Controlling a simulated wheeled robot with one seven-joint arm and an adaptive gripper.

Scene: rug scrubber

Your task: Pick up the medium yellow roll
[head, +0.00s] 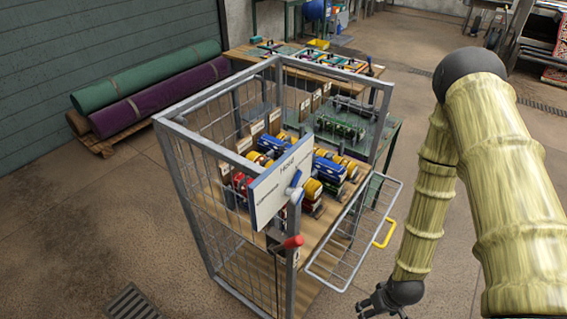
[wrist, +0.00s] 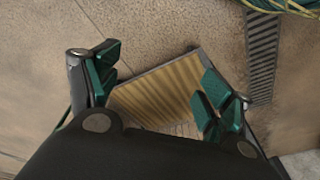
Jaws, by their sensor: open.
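Several yellow rolls stand among red, blue and green-framed items on the wooden shelf of a wire cage (head: 185,165) in the head view. One yellow roll (head: 313,189) is near the open front, beside a blue item. I cannot tell which is the medium one. My gripper (head: 384,299) is outside the cage, low and to its right, at the picture's bottom edge. In the wrist view my gripper (wrist: 157,84) is open and empty, with green finger pads apart. No yellow roll shows there.
A white sign (head: 282,182) partly blocks the shelf's view. A wire door (head: 345,245) with a yellow handle (head: 385,234) extends right from the cage, near my arm. A wooden board (wrist: 160,88) and floor grate (wrist: 262,55) show in the wrist view. Open floor lies right of the cage.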

